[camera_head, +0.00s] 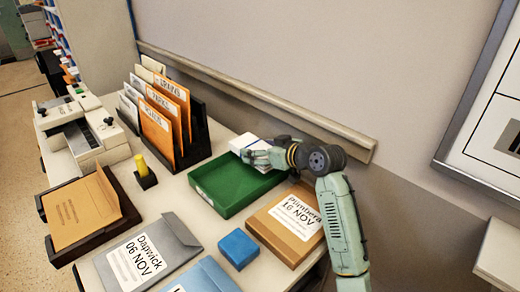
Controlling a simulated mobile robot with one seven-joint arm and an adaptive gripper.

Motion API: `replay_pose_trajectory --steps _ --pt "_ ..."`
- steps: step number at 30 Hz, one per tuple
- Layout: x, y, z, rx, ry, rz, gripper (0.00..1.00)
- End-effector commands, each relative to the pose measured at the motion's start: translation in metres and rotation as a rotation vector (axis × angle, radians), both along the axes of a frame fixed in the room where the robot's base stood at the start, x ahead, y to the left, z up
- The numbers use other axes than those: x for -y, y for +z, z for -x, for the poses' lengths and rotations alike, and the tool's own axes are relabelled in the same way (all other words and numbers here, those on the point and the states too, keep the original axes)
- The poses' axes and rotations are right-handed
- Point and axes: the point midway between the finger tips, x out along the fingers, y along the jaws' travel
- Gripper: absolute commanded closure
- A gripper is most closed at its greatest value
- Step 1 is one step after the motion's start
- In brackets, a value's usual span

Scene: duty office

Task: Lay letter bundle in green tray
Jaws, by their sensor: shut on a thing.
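The letter bundle, a white block-like stack (240,143), shows at the back edge of the green tray. My gripper (257,156) comes in from the right and is shut on the bundle; its fingers cover part of it. The green tray (213,203) is shallow, open and looks empty, standing on the desk. The bundle overlaps the tray's far rim in this view; I cannot tell whether it touches the rim or hangs above it.
A brown parcel (278,243) lies right of the tray, close under my arm. A blue block (238,248) and grey envelope (181,230) lie in front. A black rack with orange folders (157,129) stands left. The wall ledge (300,115) runs behind.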

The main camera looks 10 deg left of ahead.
Motion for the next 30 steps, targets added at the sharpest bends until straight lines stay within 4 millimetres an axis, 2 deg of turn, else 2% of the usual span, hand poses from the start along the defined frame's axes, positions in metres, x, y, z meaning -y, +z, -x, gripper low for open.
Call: replay_pose_trajectory --steps 3,4,13,24,30 --pt "0.0 0.0 0.0 0.001 0.0 -0.001 0.6" --pt "0.0 0.0 0.0 0.001 0.0 -0.001 0.28" --pt "0.0 0.0 0.0 0.0 0.0 0.0 0.08" --pt "0.001 0.0 0.001 0.0 0.0 0.0 0.06" --pt "0.02 0.009 0.013 0.001 -0.002 -0.002 0.06"
